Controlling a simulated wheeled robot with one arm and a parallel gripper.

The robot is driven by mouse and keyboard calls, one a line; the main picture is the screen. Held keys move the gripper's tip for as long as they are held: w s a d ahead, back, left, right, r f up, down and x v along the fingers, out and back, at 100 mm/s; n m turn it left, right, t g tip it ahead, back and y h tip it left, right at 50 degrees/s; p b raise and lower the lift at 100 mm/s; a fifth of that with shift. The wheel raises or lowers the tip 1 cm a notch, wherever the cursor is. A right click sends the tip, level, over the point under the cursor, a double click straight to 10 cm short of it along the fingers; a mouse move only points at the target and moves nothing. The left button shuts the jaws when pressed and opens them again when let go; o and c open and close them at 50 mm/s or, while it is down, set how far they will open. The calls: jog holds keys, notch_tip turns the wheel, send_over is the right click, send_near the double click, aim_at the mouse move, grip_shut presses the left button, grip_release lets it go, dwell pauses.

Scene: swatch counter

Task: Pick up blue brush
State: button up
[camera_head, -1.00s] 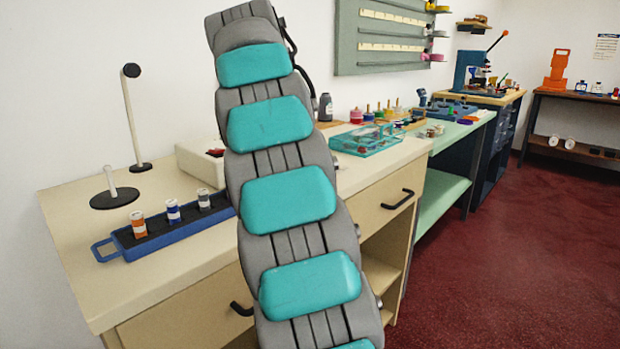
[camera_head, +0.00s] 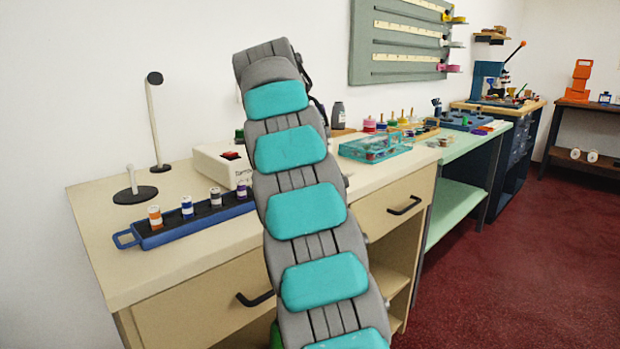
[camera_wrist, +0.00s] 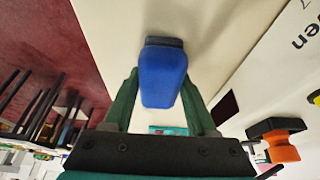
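The blue brush (camera_wrist: 163,77) shows in the wrist view as a blue rounded block with a dark strip at its far end. It sits between the two green fingers of my gripper (camera_wrist: 162,80). Both fingertips appear to touch its sides, so the gripper looks shut on it. The pale counter top lies behind the brush. In the head view my grey and turquoise arm stands in front of the counter and hides the gripper and the brush.
A blue tray (camera_head: 150,240) with several small vials lies at the counter's left, near two black-based stands (camera_head: 135,195). A white box (camera_head: 215,163) stands behind my arm. A turquoise open case (camera_head: 374,146) is to the right. Red floor (camera_head: 500,270) is clear at right.

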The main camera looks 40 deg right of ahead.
jog(key=c, duration=0.8)
jog(key=shift+r, duration=0.1)
